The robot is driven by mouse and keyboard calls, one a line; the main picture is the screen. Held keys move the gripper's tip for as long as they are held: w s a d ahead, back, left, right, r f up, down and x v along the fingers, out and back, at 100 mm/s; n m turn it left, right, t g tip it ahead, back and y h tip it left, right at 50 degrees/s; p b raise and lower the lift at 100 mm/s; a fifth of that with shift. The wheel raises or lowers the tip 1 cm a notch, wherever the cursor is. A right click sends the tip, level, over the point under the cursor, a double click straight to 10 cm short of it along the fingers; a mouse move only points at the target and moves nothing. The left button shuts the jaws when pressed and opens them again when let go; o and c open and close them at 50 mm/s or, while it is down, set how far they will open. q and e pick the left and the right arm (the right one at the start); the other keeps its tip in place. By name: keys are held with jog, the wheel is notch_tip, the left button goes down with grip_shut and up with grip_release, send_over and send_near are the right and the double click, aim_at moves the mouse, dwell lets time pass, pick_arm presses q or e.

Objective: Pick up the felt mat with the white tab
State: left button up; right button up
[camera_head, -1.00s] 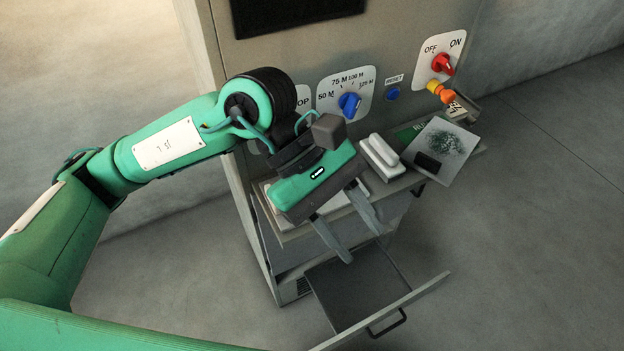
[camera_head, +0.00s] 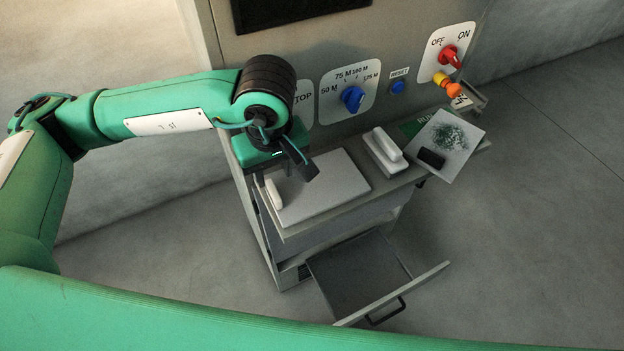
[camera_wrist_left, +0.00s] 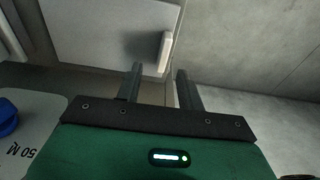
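The pale grey felt mat (camera_head: 328,187) lies flat on the console's shelf, with a white tab (camera_head: 273,194) at its left edge. In the left wrist view the mat (camera_wrist_left: 95,35) fills the upper left, and its tab (camera_wrist_left: 165,52) stands just beyond the fingertips, roughly in line with the gap between them. My left gripper (camera_wrist_left: 158,72) is open and empty, its two fingers apart. My right gripper is not in view.
The console has a blue dial (camera_head: 352,98), a blue reset button (camera_head: 397,87) and a red switch (camera_head: 450,56) above the shelf. A white handled block (camera_head: 384,150) and a speckled sheet (camera_head: 450,150) lie to the right. An open drawer (camera_head: 355,275) juts out below.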

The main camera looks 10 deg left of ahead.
aim_at(274, 191)
pick_arm(q)
jog(key=shift+f, duration=0.3)
jog(key=shift+f+p, duration=0.45)
jog(key=shift+f, duration=0.05)
jog(key=f, duration=0.1)
jog(key=f+p, duration=0.2)
jog(key=shift+s+a+f, duration=0.1)
jog(key=shift+s+a, duration=0.05)
jog(key=shift+a, duration=0.15)
jog(key=shift+f, duration=0.65)
grip_shut()
